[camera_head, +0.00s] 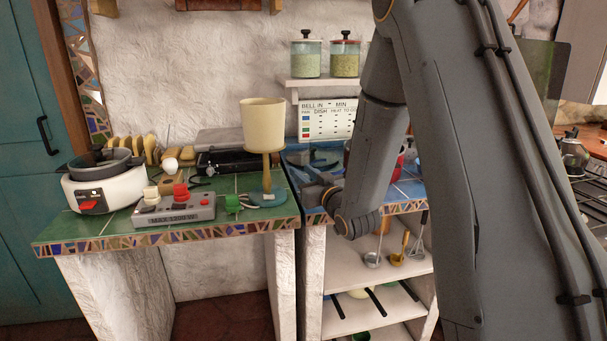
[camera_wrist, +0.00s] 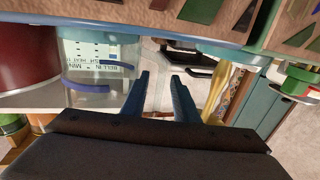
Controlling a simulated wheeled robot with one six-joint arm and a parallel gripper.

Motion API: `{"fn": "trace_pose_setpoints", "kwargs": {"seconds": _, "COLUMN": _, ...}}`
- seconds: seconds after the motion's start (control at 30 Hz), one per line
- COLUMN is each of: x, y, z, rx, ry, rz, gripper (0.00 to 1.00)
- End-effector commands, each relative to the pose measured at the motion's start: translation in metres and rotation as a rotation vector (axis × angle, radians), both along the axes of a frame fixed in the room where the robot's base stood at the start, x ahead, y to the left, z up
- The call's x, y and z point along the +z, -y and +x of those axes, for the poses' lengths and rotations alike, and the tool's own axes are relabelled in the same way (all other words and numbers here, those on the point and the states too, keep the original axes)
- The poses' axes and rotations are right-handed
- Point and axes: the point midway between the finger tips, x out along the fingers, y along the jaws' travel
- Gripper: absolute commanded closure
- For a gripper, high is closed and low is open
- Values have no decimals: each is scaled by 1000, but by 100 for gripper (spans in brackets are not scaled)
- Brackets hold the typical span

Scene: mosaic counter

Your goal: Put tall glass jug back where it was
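A clear glass vessel (camera_wrist: 75,55), which looks like the tall glass jug, shows in the wrist view, where the scene appears upside down. It stands on the blue counter top beside a dark red pot, and the wall sign shows through it. Blue curved parts show on or through it; I cannot tell which. In the head view I cannot make out the jug; my arm covers that area. My gripper (camera_wrist: 160,97) is open, with nothing between its blue fingers. In the head view it (camera_head: 305,172) is over the left end of the blue counter.
A cream-shaded lamp (camera_head: 263,130) stands just left of my gripper on the green counter. The red pot (camera_wrist: 28,55) is close to the jug. A grey switch box (camera_head: 174,211) and white cooker (camera_head: 103,190) stand farther left. Ladles (camera_head: 373,259) hang below the blue counter.

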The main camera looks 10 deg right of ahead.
Motion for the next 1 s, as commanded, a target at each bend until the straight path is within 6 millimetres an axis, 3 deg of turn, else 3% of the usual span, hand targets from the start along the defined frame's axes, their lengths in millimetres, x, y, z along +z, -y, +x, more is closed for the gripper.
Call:
{"fn": "trace_pose_setpoints", "kwargs": {"seconds": 0.17, "x": 3, "y": 1, "z": -3, "rx": -1, "ry": 0, "rz": 0, "gripper": 73}}
{"fn": "trace_pose_setpoints", "kwargs": {"seconds": 0.7, "x": 1, "y": 24, "z": -98, "rx": -2, "ry": 0, "rz": 1, "gripper": 73}}
{"fn": "trace_pose_setpoints", "kwargs": {"seconds": 1.0, "x": 1, "y": 28, "z": -117, "rx": 0, "ry": 0, "rz": 0, "gripper": 73}}
